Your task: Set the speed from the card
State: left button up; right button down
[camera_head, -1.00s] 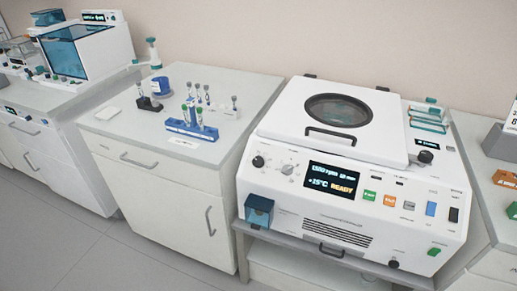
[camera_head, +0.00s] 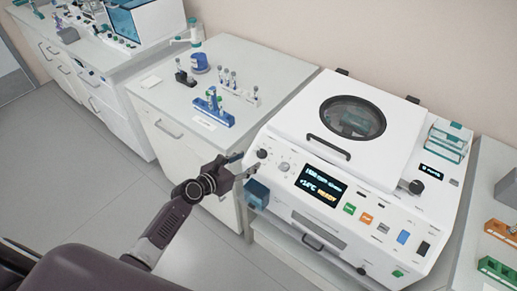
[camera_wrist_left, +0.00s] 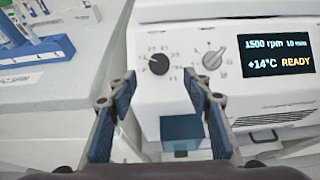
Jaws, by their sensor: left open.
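The white centrifuge (camera_head: 345,190) stands at the right in the head view. Its display (camera_head: 320,186) also shows in the left wrist view (camera_wrist_left: 276,54) and reads 1500 rpm, 10 min, +14°C, READY. A black dial (camera_wrist_left: 159,64) with printed marks around it sits on the front panel, left of a grey knob (camera_wrist_left: 213,58). My left gripper (camera_head: 241,168) is at the panel's left end. In the left wrist view its open, empty fingers (camera_wrist_left: 160,92) are apart, with the black dial showing between and beyond their tips. I cannot make out a speed card. My right gripper is out of view.
A blue box (camera_wrist_left: 181,132) juts out below the dials. The lid (camera_head: 350,125) is down. Left is a bench with a blue tube rack (camera_head: 214,112) and a white rack (camera_head: 238,92). At right are orange (camera_head: 503,230) and green (camera_head: 497,268) racks. Floor at left is clear.

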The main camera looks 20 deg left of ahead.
aim_at(261, 153)
pick_arm(q)
jog(key=b+x, duration=0.1)
jog(key=x, duration=0.5)
jog(key=shift+w+f+b, duration=0.1)
jog(key=shift+w+b, duration=0.1)
jog(key=shift+b, duration=0.15)
jog(key=shift+w+d+f, duration=0.15)
jog(key=shift+w+f, duration=0.05)
jog(key=shift+w, duration=0.35)
jog(key=shift+c, duration=0.4)
